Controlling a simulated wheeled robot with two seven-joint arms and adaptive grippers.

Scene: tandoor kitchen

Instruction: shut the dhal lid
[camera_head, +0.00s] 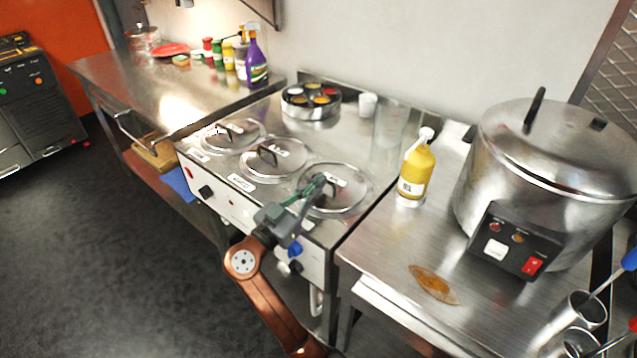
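Three round steel lids with dark handles lie in a row on the steel food warmer: the left lid (243,136), the middle lid (290,166) and the right lid (352,195). All three look flat over their wells. Their labels are too small to read, so I cannot tell which is the dhal lid. My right gripper (316,186) is over the right lid, with its fingertips at that lid's dark handle. The fingers overlap the handle, and I cannot tell whether they are closed on it. My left gripper is not in view.
A yellow pump bottle (417,168) and a large steel cooker (545,170) stand on the right counter. A round spice tray (311,113) and a white cup (368,104) are behind the lids. A purple spray bottle (257,66) stands at the back left. The left counter's front is clear.

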